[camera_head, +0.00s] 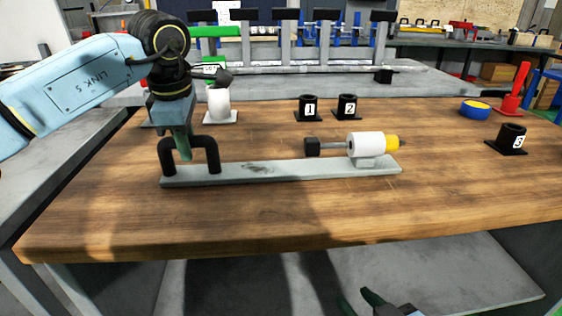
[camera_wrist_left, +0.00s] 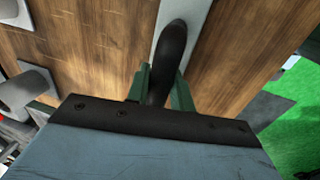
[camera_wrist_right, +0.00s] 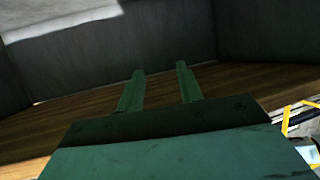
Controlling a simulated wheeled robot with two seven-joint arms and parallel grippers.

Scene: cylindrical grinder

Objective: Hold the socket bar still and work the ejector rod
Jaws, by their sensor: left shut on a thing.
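The grey socket bar (camera_head: 285,174) lies flat on the wooden table. A black arched handle (camera_head: 212,157) stands at its left end. Near its right end sits a white cylinder (camera_head: 366,148) with a yellow collar (camera_head: 391,143).
Black holders marked 1 (camera_head: 309,109), 2 (camera_head: 347,107) and 3 (camera_head: 511,140) stand behind and right of the bar. A white cylinder on a plate (camera_head: 219,104) stands behind my left gripper. A blue-yellow round dish (camera_head: 475,109) is at the right. The table front is clear.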

